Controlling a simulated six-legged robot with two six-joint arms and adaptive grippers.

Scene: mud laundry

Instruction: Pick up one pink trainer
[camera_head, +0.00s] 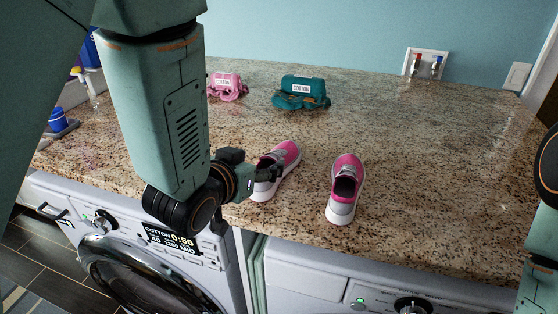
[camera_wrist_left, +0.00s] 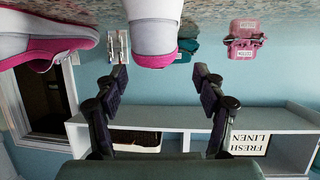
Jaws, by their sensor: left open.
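Two pink trainers with white-grey soles stand on the speckled granite counter. The left trainer (camera_head: 288,152) is beside my left gripper (camera_head: 268,173), which overlaps its near left side in the head view. The right trainer (camera_head: 346,184) stands apart from it, toe toward the back wall. In the upside-down left wrist view my left gripper (camera_wrist_left: 160,85) is open with nothing between its fingertips. One trainer (camera_wrist_left: 153,28) is centred just beyond the fingertips, and the other trainer (camera_wrist_left: 40,45) is at the left edge. My right gripper is out of view.
A pink bundle (camera_head: 228,87) and a teal bundle (camera_head: 303,92), each labelled, lie on the counter (camera_head: 430,160) farther back. Washing machines (camera_head: 150,262) stand under its front edge. A blue-capped item (camera_head: 58,120) is at the far left. The counter's right side is clear.

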